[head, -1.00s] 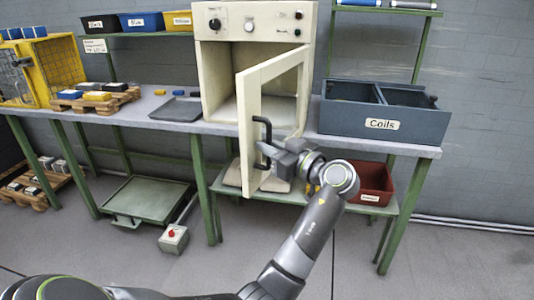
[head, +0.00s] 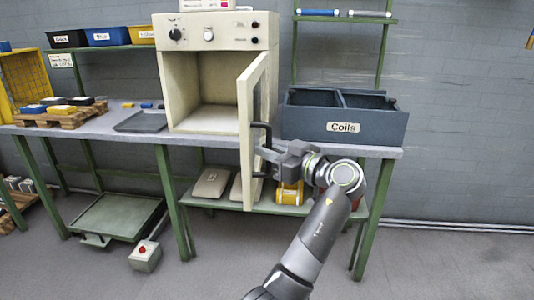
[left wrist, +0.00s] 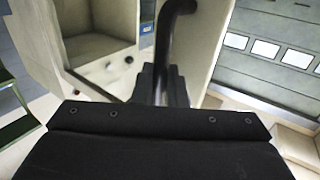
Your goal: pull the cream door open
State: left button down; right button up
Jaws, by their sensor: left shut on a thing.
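The cream door (head: 246,130) stands wide open, swung out from the right side of the cream cabinet (head: 215,32), whose inside shows empty. A black bar handle (head: 267,134) is fixed on the door's face. My left gripper (head: 268,158) is shut on this handle at its lower part. In the left wrist view the handle (left wrist: 168,30) runs up from between the fingers, and the door (left wrist: 205,35) lies behind it. The fingers hide the handle's gripped part. My right gripper does not show in either view.
The cabinet stands on a grey-topped green workbench (head: 200,141). A dark blue bin marked Coils (head: 372,128) stands right of the door, and a dark tray (head: 141,121) lies to the left. A yellow item (head: 289,196) sits on the lower shelf. The floor in front is free.

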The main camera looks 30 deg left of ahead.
pick_arm(q)
jog(key=shift+r, duration=0.1)
jog(key=c, duration=1.5)
grip_release()
jog(key=shift+w, duration=0.1)
jog(key=shift+c, duration=0.2)
jog(key=shift+d, duration=0.1)
